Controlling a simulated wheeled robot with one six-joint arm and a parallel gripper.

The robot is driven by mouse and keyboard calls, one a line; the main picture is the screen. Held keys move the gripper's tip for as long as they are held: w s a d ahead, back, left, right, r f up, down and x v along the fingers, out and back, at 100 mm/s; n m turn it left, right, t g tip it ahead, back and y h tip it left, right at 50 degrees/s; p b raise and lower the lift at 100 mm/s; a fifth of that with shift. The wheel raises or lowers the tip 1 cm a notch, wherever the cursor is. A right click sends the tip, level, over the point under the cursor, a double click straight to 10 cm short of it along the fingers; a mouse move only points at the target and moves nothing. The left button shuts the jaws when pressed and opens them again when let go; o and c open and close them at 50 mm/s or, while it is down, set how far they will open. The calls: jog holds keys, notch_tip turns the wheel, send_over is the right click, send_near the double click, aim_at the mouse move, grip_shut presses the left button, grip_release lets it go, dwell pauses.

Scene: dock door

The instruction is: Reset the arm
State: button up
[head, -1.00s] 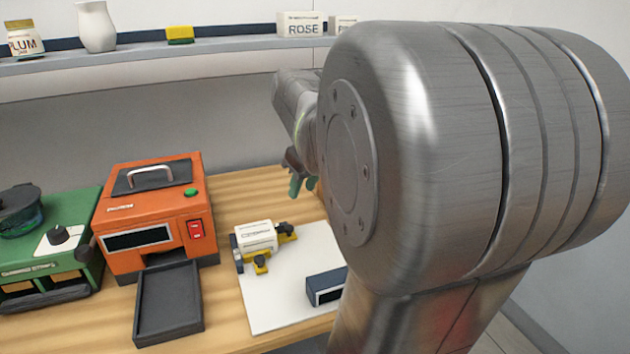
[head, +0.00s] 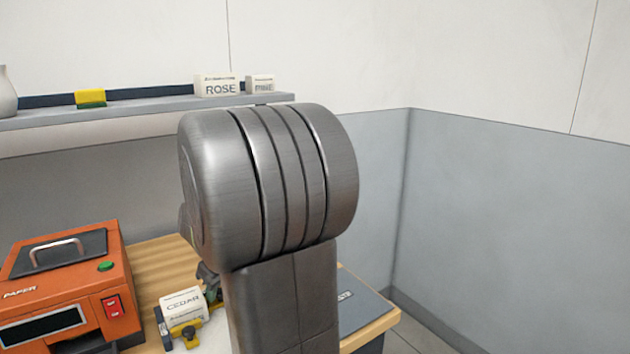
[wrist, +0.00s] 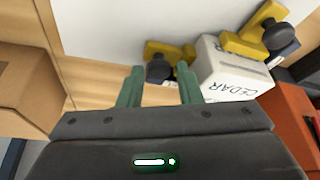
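My gripper (wrist: 160,92) shows in the wrist view with its two green fingers apart and nothing between them. It is above the white board, beside the white block marked CEDAR (wrist: 226,70), apart from it as far as I can tell. In the head view my arm's large grey joint stands in the middle and hides most of the gripper. The CEDAR block (head: 183,304) sits among yellow clamps with dark knobs (head: 189,336) at the lower left of the arm.
An orange machine (head: 118,310) marked PAPER stands at the left on the wooden table (head: 160,262). A shelf (head: 150,113) above holds a ROSE box (head: 217,86), a smaller box (head: 260,84) and a yellow-green block (head: 90,98). Grey walls close in the right side.

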jog(key=shift+w+d+r, duration=0.15)
jog(key=shift+d+r, duration=0.2)
jog(key=shift+r, duration=0.1)
jog(key=shift+f, duration=0.1)
